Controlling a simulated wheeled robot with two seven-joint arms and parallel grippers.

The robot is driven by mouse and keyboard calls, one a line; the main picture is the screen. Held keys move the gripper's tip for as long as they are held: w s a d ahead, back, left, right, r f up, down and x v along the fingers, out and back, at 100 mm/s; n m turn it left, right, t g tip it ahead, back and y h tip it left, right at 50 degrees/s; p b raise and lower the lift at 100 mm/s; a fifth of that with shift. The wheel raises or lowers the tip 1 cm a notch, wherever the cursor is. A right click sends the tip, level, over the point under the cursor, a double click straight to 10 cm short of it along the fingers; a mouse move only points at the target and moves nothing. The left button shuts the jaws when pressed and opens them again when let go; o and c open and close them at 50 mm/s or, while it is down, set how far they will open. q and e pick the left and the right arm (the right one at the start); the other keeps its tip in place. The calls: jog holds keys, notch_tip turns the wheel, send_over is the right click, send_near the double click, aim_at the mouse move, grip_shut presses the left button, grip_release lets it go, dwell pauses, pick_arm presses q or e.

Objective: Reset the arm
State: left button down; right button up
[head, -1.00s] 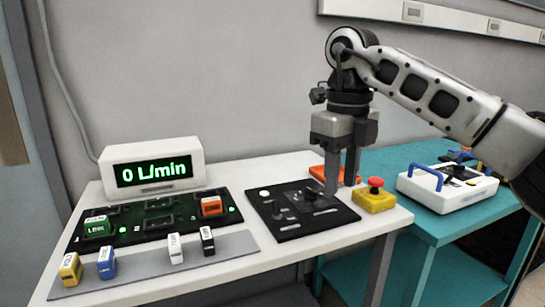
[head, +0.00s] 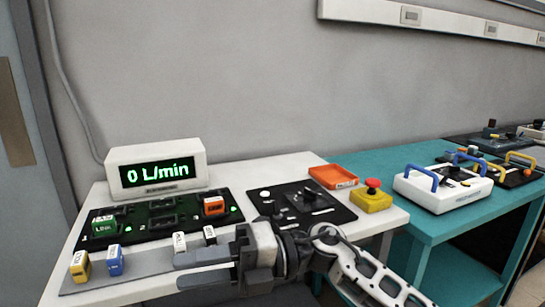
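My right gripper (head: 180,269) is low at the front of the white table, with its arm coming in from the lower right. Its two fingers point left, with a gap between them and nothing visible held. The fingers are over or in front of the grey strip (head: 135,268); I cannot tell whether they touch it. My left gripper is not in view.
A display (head: 157,172) reads 0 L/min behind a dark board (head: 150,222) with green (head: 104,226) and orange (head: 214,205) blocks. Yellow (head: 80,265) and blue (head: 115,260) blocks stand on the strip. A black panel (head: 335,212), orange tray (head: 333,177) and red stop button (head: 372,187) lie right.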

jog(key=w+d+f+m+t+h, duration=0.1)
jog(key=d+f+m+t, duration=0.25)
jog(key=m+t, duration=0.55)
jog(key=w+d+f+m+t+h+p, duration=0.1)
jog(key=w+d+f+m+t+h, duration=0.1)
jog(key=d+m+t, duration=0.65)
jog(key=w+f+m+t+h, duration=0.1)
jog(key=f+m+t, duration=0.35)
jog(key=m, duration=0.75)
jog(key=s+d+f+m+g+h, duration=0.2)
jog(key=s+d+f+m+h, duration=0.3)
jog(key=s+d+f, duration=0.1)
jog(key=s+d+f+m+g+h+p, duration=0.1)
jog(key=s+d+f+m+g+h, duration=0.2)
jog(key=s+f, duration=0.5)
jog(key=d+f+m+h, duration=0.1)
jog(key=d+f+m, duration=0.1)
jog(key=d+f, duration=0.1)
jog(key=shift+s+g+h, duration=0.3)
jog(key=shift+h, duration=0.1)
jog(key=shift+m, duration=0.25)
